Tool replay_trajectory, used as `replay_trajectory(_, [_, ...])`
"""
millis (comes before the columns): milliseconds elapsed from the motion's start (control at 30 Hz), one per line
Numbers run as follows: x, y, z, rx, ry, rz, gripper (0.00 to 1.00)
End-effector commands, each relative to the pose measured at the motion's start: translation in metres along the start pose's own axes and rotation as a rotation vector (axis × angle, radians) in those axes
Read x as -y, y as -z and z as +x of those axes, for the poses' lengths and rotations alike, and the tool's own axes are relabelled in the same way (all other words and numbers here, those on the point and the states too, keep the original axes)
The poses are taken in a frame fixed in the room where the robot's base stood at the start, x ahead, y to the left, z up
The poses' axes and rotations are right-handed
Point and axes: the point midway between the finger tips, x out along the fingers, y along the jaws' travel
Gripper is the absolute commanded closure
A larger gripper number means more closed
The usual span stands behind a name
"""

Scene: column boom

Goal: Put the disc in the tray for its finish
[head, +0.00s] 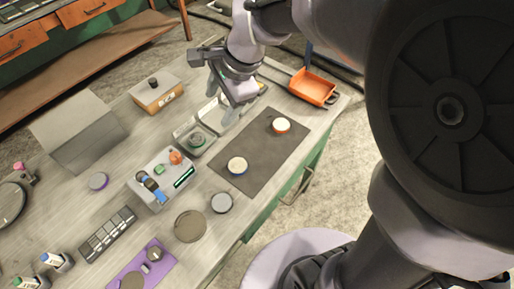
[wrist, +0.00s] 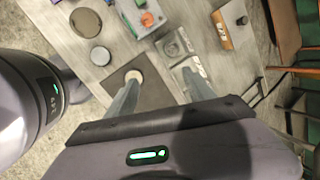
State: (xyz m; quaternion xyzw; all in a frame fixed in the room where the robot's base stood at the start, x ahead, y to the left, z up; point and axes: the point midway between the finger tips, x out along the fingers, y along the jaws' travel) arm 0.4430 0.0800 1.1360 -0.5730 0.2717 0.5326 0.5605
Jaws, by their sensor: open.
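My gripper (head: 229,110) is open and empty, above the trays at the back of the bench; its two fingers also show in the wrist view (wrist: 160,84). A shallow grey tray (head: 182,133) holds a round greenish-grey thing. A second pale tray (head: 208,108) stands beside it, partly hidden by my gripper. Which finish each tray takes is unclear.
The dark mat (head: 256,147) is mostly bare. A grey disc (head: 221,203) and a brown disc (head: 190,226) lie left of it. A switch box (head: 160,180), a wooden-fronted box (head: 156,93) and an orange bin (head: 312,88) stand around.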

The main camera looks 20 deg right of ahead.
Motion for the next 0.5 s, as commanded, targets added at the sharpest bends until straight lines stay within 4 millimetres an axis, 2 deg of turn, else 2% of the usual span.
replay_trajectory(33, [-0.027, -0.008, -0.034, -0.034, 0.040, -0.165, 0.38])
replay_trajectory(100, [-0.070, -0.016, -0.066, -0.090, 0.072, -0.416, 0.38])
replay_trajectory(200, [-0.123, -0.022, -0.087, -0.167, 0.090, -0.705, 0.38])
replay_trajectory(233, [-0.135, -0.023, -0.090, -0.186, 0.092, -0.770, 0.38])
replay_trajectory(333, [-0.160, -0.024, -0.092, -0.228, 0.090, -0.912, 0.38])
replay_trajectory(500, [-0.168, -0.024, -0.092, -0.241, 0.086, -0.960, 0.38])
